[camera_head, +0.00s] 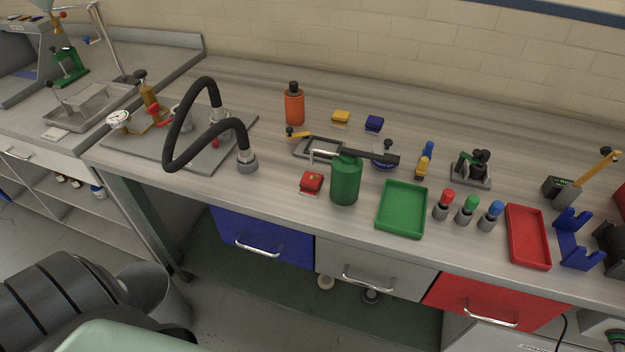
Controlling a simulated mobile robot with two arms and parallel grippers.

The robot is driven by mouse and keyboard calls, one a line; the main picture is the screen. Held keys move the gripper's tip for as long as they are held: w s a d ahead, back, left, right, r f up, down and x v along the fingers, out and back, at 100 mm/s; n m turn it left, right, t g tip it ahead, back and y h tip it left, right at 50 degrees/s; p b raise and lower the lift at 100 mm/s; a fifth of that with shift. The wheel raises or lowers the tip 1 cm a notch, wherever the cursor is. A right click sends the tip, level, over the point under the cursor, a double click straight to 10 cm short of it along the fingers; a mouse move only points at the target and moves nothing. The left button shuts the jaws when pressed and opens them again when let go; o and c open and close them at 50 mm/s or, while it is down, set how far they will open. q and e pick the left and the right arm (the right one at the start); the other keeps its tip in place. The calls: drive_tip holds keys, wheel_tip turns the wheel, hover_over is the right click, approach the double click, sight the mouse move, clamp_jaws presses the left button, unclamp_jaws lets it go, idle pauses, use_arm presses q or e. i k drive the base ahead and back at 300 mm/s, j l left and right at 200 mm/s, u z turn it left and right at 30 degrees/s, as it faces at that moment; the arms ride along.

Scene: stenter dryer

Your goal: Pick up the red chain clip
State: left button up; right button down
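The red chain clip (311,182) is a small red block with a pale lower edge. It rests on the grey worktop near the front edge, just left of a dark green canister (345,179). A yellow clip (341,117) and a blue clip (374,123) of similar shape lie farther back. The red clip is unobstructed from this viewpoint, and nothing holds it. Neither of my grippers shows in the head view.
A green tray (402,209) and a red tray (528,237) lie to the right, with several coloured-cap bottles between them. A black bent hose (168,130) rises at left. An orange bottle (294,105) stands behind. Blue, grey and red drawers are below the worktop.

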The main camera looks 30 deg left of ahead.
sight(311, 185)
drive_tip(key=k+j+u, duration=0.1)
drive_tip(key=j, duration=0.55)
drive_tip(key=k+j+u, duration=0.1)
drive_tip(key=j, duration=0.6)
drive_tip(key=k+j+u, duration=0.1)
drive_tip(key=j, duration=0.6)
